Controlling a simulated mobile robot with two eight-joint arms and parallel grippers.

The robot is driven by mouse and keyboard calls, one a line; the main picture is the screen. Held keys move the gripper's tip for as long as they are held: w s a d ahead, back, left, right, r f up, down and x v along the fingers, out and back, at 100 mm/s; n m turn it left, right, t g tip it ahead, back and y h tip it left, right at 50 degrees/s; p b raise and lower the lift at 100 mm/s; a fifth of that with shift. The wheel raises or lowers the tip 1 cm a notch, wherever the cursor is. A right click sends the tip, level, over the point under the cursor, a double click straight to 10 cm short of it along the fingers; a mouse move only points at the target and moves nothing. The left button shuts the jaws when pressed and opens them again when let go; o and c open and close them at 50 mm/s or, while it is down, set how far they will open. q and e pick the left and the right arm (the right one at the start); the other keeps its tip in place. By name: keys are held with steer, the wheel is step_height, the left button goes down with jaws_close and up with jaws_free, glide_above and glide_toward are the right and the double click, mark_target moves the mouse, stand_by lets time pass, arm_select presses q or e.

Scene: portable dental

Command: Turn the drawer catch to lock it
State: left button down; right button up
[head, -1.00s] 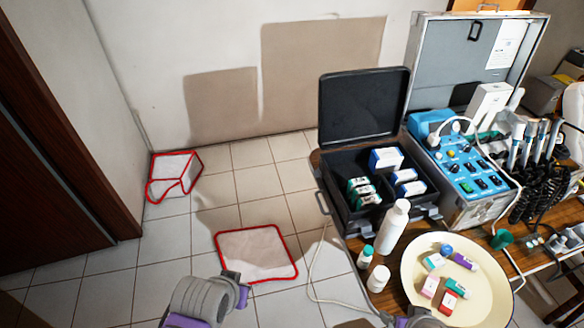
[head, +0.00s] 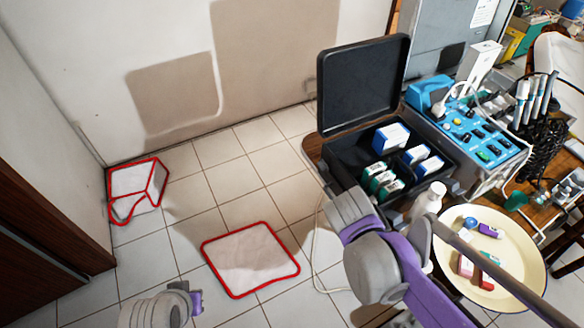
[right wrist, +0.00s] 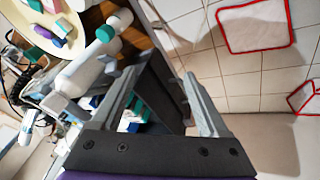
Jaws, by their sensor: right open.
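I cannot make out a drawer catch in either view. The black case (head: 362,85) stands open on the table, its lid up, with small boxes inside. The blue-panelled dental unit (head: 470,125) stands to its right. My right arm reaches across in front of the case in the head view and hides its near side and front corner. In the right wrist view my right gripper (right wrist: 160,74) is open and empty, its fingers apart with the dark side of the case (right wrist: 160,88) between and beyond them. Of my left arm only a joint shows at the bottom left; its gripper is out of view.
A white bottle (head: 428,200) stands beside the case. A cream plate (head: 530,275) with several small coloured items is at the table's right front. A red-edged mat (head: 250,258) and a red-edged folded piece (head: 138,185) lie on the otherwise clear tiled floor.

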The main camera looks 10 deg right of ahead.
steer(key=w+f+m+h+b, duration=0.3)
steer(key=w+h+b, duration=0.15)
steer(key=w, duration=0.55)
steer(key=m+t+h+b, duration=0.3)
steer(key=m+h+b, duration=0.5)
steer(key=m+b, duration=0.1)
glide_toward(322, 166)
arm_select(q)
step_height(322, 166, down, 18)
steer(key=b, duration=0.1)
steer(key=shift+g, duration=0.3)
arm_select(e)
steer(key=x, duration=0.7)
steer(key=shift+d+f, duration=0.2)
arm_select(q)
steer(key=shift+d, duration=0.1)
arm_select(e)
steer(key=shift+w+h, duration=0.15)
steer(key=shift+h, duration=0.1)
jaws_close()
